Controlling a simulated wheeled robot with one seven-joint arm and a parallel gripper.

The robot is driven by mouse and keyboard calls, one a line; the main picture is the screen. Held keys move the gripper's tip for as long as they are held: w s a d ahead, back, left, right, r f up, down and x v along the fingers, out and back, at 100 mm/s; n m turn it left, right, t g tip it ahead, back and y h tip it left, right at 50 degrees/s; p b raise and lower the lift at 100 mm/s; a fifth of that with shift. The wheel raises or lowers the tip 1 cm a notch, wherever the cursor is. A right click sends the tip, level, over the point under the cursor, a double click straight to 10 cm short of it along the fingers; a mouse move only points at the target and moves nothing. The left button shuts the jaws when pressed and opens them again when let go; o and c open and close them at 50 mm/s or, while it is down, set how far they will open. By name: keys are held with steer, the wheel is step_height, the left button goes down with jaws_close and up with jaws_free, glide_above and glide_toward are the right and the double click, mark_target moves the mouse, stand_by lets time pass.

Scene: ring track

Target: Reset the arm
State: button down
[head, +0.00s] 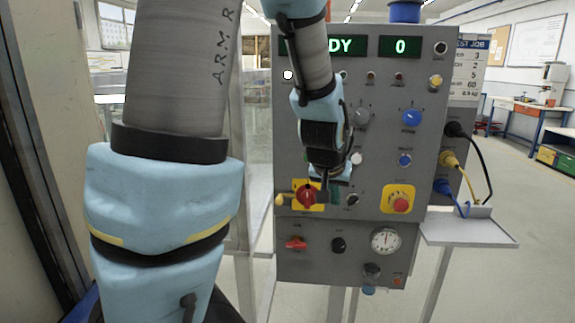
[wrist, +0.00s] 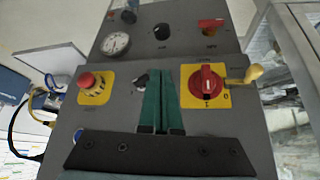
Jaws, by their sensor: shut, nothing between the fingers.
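My arm reaches across the left of the head view to a grey control panel (head: 380,190). My gripper (head: 325,198) is in front of the panel, beside a red rotary switch on a yellow plate (head: 307,194). In the wrist view my gripper (wrist: 163,75) has its two green fingers together, with nothing seen between them. The fingertips point at the panel between the red rotary switch (wrist: 207,85) and a small dark knob (wrist: 141,82). I cannot tell whether they touch the panel.
A red push button on a yellow plate (head: 400,202) is right of the gripper. A gauge (head: 385,240) and red lever (head: 296,243) are lower. Cables plug into the right side above a small shelf (head: 468,228). Open floor lies at right.

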steer(key=s+a+f+n+g+y, duration=0.1)
steer(key=s+a+f+g, duration=0.1)
steer(key=s+a, duration=0.3)
steer(key=s+a+f+n+g+y, duration=0.1)
steer(key=s+a, duration=0.4)
steer(key=a, duration=0.8)
steer(key=shift+f+n+g, duration=0.45)
steer(key=shift+n+g, duration=0.15)
steer(key=shift+g, duration=0.1)
